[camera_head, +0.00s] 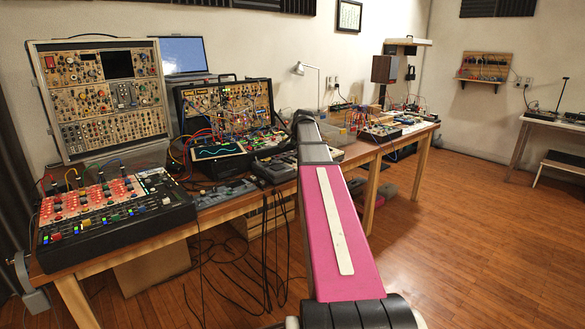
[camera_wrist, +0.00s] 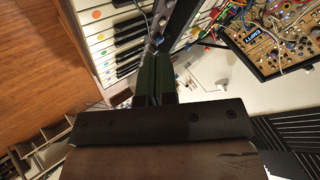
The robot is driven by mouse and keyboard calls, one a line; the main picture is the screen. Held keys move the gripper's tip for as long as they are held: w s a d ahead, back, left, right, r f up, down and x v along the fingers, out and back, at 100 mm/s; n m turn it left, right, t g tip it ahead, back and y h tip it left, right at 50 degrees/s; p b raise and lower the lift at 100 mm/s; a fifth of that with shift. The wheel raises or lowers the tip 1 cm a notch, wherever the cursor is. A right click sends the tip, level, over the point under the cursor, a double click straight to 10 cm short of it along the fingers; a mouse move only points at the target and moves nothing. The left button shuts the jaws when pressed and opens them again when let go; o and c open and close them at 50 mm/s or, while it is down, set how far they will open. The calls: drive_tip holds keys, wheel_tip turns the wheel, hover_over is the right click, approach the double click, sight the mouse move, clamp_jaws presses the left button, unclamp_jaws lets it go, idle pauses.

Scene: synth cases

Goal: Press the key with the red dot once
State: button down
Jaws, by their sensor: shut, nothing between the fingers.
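In the wrist view a keyboard (camera_wrist: 118,45) with white and black keys lies at the upper left, tilted in the picture. Small coloured dots sit on several white keys. One dot near the top looks orange-red (camera_wrist: 96,14); below it are a yellowish and a greenish one. I cannot tell surely which is the red dot. My gripper (camera_wrist: 155,62) is shut and empty, its dark fingers close beside the keyboard's right part in the picture. I cannot tell whether they touch it. In the head view my pink arm hides the gripper, and I cannot make out the keyboard.
A wooden workbench (camera_head: 228,213) carries a mixer (camera_head: 118,218), an upright synth case (camera_head: 105,95) and a patched synth case (camera_head: 228,108). In the wrist view a wired module case (camera_wrist: 272,38) is at the upper right. Cables hang under the bench. The floor (camera_head: 470,240) at right is clear.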

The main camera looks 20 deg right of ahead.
drive_tip(key=shift+f, duration=0.1)
approach(293, 165)
drive_tip(key=shift+w+d+f, duration=0.1)
drive_tip(key=shift+w+f, duration=0.35)
drive_tip(key=shift+w, duration=0.4)
drive_tip(key=shift+w+d+f, duration=0.1)
drive_tip(key=shift+w+f, duration=0.35)
drive_tip(key=shift+w, duration=0.4)
drive_tip(key=shift+w+d+f, duration=0.1)
drive_tip(key=shift+w+f, duration=0.35)
drive_tip(key=shift+w, duration=0.4)
drive_tip(key=shift+f, duration=0.1)
idle(0.3)
drive_tip(key=shift+f, duration=0.3)
drive_tip(key=shift+f, duration=0.55)
idle(0.8)
drive_tip(key=shift+r, duration=1)
